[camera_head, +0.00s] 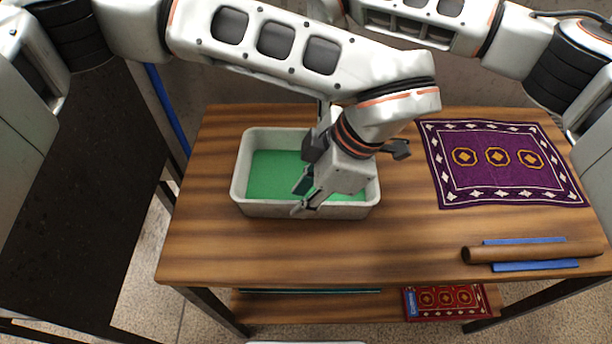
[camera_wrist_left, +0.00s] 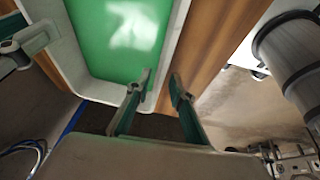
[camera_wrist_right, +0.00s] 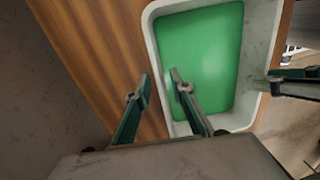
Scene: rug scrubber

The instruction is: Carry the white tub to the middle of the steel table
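The white tub (camera_head: 262,209) with a green inside sits upright on a wooden table. My left gripper (camera_head: 302,195) is over the tub's near side in the head view. In the left wrist view its open fingers (camera_wrist_left: 160,86) have one tip over the green inside and one over the wood, with the rim between. In the right wrist view my right gripper's open fingers (camera_wrist_right: 158,76) also lie to either side of the tub's rim (camera_wrist_right: 153,55). My left arm mostly hides the right gripper in the head view. I cannot tell whether any finger touches the tub.
A dark-topped table (camera_head: 75,215) stands at the left, with a gap before the wooden table (camera_head: 330,250). A purple patterned rug (camera_head: 500,180) and a brown roll (camera_head: 535,252) on blue strips lie right of the tub. A red rug (camera_head: 445,300) is on the lower shelf.

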